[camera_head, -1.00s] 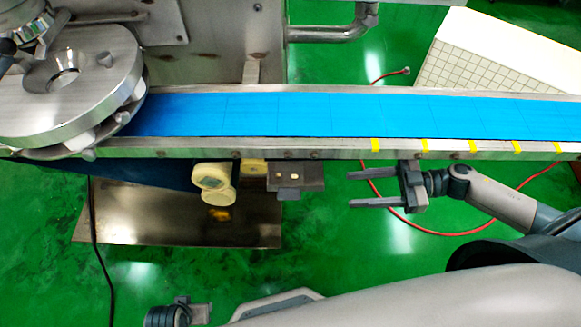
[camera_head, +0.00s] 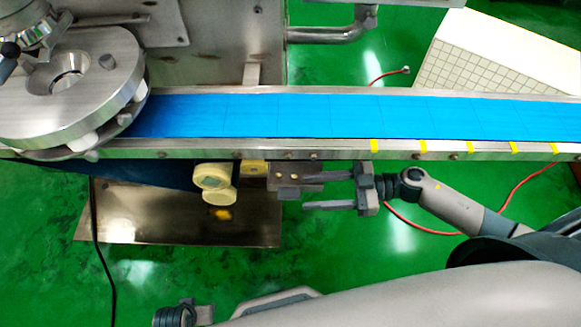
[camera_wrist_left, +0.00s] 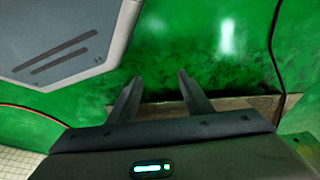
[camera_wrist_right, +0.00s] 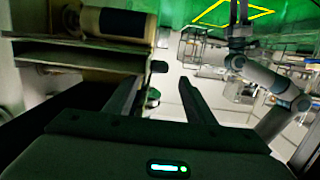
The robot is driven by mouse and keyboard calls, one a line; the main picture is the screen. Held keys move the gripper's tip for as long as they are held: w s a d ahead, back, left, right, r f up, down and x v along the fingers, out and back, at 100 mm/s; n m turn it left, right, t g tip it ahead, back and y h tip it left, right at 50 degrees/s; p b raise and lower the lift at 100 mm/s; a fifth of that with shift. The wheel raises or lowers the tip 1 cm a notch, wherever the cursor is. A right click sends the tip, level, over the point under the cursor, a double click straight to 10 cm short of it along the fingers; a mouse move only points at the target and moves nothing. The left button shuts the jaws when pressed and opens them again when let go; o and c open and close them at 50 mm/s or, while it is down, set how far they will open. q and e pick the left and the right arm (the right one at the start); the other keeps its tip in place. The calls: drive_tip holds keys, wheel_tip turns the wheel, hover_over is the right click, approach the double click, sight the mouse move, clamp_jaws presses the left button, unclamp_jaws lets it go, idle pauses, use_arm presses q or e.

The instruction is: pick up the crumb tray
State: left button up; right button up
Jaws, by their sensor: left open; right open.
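The crumb tray (camera_head: 311,170) looks like a small grey metal tray with two pale crumbs, jutting out below the conveyor's near rail. Its grey handle block faces the near side. My right gripper (camera_head: 303,192) is open, its two fingers pointing left. The far finger overlaps the tray's near edge and the near finger lies on the near side of the handle; I cannot tell whether they touch. Its fingers also show empty in the right wrist view (camera_wrist_right: 158,84). My left gripper is at the bottom edge of the head view; its fingers are open and empty in the left wrist view (camera_wrist_left: 156,80).
The blue conveyor belt (camera_head: 330,115) and its metal rail run above the tray. A cream motor (camera_head: 213,180) stands just left of it. A brown metal plate (camera_head: 150,225) lies lower down at left. A red hose (camera_head: 415,228) lies on the green floor at right.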

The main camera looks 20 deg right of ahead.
sight(291, 191)
drive_tip(key=x, duration=0.4)
drive_tip(key=shift+w+a+p, duration=0.3)
drive_tip(key=shift+w, duration=0.05)
drive_tip(key=shift+a+f, duration=0.15)
drive_tip(key=shift+a, duration=0.1)
use_arm(q)
drive_tip(key=shift+w+a+f, duration=0.1)
drive_tip(key=shift+w+f, duration=0.15)
drive_tip(key=shift+f, duration=0.35)
drive_tip(key=shift+w, duration=0.1)
drive_tip(key=shift+r, duration=0.1)
use_arm(e)
drive_tip(key=shift+c, duration=0.3)
